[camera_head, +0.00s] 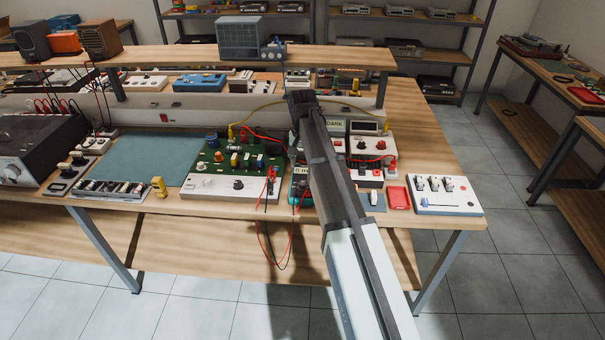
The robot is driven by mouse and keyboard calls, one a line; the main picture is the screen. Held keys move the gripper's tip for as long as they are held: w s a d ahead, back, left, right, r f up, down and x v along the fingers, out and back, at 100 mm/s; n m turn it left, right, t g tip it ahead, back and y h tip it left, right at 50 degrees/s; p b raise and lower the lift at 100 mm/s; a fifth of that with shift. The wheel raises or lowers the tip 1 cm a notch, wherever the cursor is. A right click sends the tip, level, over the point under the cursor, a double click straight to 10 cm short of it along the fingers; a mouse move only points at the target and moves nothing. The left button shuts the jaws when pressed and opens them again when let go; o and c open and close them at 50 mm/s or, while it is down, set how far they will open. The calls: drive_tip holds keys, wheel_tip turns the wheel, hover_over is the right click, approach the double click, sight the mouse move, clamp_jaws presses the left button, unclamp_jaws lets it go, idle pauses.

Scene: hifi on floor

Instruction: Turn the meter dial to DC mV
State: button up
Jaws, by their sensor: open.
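A teal-edged device, which looks like the meter (297,196), lies near the front edge of the bench, just right of the green circuit board. My arm crosses in front of it and covers most of it. I cannot see its dial or read any setting. Red and black leads (268,197) hang over the bench edge beside it. My arm rises from the bottom right to a dark joint above the middle of the bench. My gripper and its fingertips do not show; the arm hides whatever is behind it.
The green circuit board (236,162) and a blue-grey mat (150,155) lie left of the meter. White boxes with knobs (373,147), a red tray (398,198) and a white switch panel (444,195) stand to the right. A raised shelf (180,56) runs along the back.

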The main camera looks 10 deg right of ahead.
wheel_tip(320, 180, up, 4)
drive_tip(key=shift+f, duration=0.2)
idle(0.3)
